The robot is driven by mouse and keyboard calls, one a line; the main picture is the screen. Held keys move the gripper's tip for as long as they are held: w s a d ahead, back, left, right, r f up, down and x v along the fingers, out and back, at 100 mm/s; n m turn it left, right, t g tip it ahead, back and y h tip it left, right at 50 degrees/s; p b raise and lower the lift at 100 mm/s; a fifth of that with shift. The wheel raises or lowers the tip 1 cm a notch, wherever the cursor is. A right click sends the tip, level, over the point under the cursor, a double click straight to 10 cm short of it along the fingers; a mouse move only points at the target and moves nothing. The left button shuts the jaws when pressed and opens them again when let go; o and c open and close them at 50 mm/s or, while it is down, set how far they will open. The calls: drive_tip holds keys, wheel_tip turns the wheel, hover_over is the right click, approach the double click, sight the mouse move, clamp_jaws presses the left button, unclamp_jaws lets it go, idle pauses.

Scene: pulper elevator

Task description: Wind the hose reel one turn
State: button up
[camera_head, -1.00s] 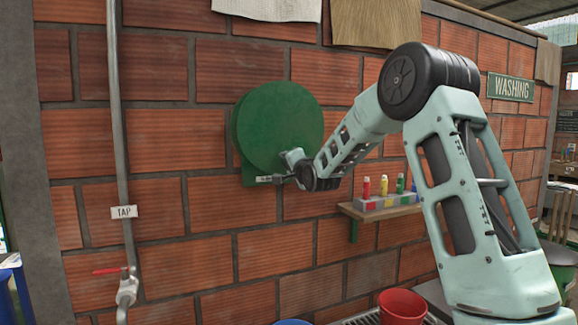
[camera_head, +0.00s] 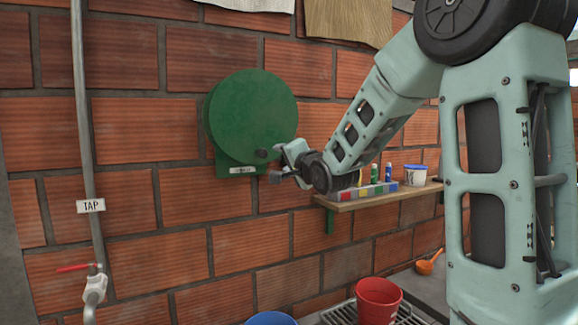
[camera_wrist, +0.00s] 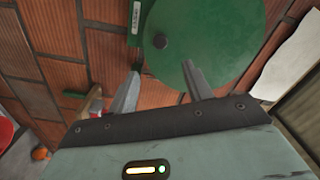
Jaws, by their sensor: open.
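The hose reel (camera_head: 250,112) is a round green disc on the brick wall, left of my gripper. A dark knob (camera_head: 261,153) stands out near its lower right edge. A green bracket with a white label (camera_head: 242,170) shows below the disc. My gripper (camera_head: 275,164) is at the lower right of the reel, close to the knob. In the wrist view the knob (camera_wrist: 160,41) appears beyond the gap between the two open fingers (camera_wrist: 162,74). The fingers look empty and I see no contact with the knob. No hose is visible.
A wooden shelf (camera_head: 375,196) with bottles and a white tub (camera_head: 415,175) is right of the reel, partly behind my arm. A pipe with a TAP label (camera_head: 90,206) runs down the left. A red bucket (camera_head: 378,303) stands below.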

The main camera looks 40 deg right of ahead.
drive_tip(key=shift+v, duration=1.1)
